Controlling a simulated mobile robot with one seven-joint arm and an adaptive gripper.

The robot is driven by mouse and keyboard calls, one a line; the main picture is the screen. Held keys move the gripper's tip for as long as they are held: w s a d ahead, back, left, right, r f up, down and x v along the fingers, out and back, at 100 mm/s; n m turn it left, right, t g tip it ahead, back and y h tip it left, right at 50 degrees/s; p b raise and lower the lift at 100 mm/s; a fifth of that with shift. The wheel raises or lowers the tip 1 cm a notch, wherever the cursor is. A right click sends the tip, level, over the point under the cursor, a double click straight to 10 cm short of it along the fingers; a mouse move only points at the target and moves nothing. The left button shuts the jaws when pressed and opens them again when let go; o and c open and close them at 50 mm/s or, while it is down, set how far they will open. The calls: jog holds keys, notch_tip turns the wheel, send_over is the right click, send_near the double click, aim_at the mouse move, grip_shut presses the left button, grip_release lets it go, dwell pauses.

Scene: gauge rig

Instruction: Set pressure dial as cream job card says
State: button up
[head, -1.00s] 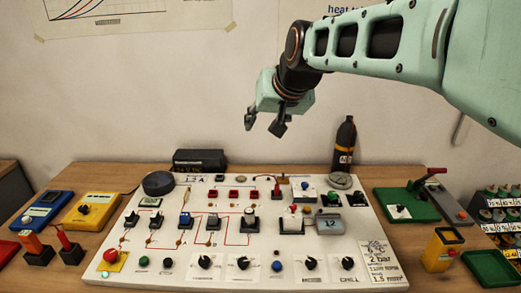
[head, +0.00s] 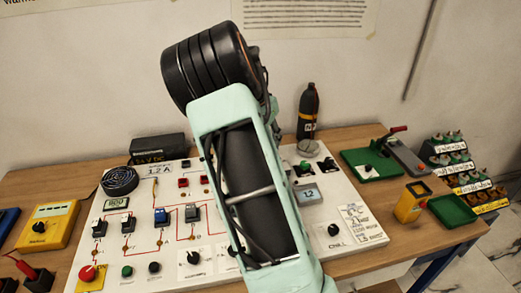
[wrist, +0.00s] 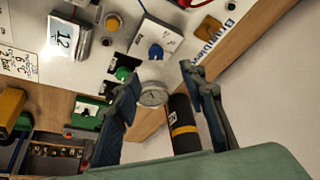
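The cream job card (head: 362,228) lies at the panel's right front. An earlier head frame shows "2 bar" on it; its small print is too fine to read. In the wrist view, a card (wrist: 18,58) lies at the left edge. A round gauge (wrist: 153,94) sits at the panel's back edge, beside a green knob (wrist: 123,74) and a blue knob (wrist: 156,52). Its reading is not legible. My gripper (wrist: 161,76) is open and empty; its fingers appear either side of the gauge in the picture, height unclear. In the head view my arm hides the gripper.
A dark bottle (head: 308,112) with a yellow band stands behind the panel (head: 340,245), close to the gauge. A "12" display block (head: 307,194) and other knobs crowd the panel. A green tray (head: 452,209) and yellow box (head: 411,202) stand right.

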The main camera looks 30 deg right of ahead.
jog(key=x, duration=0.4)
jog(key=p+x, duration=0.1)
jog(key=x, duration=0.6)
jog(key=shift+s+d+f+p, duration=0.25)
jog(key=shift+f+p, duration=0.05)
jog(key=shift+p, duration=0.05)
grip_shut()
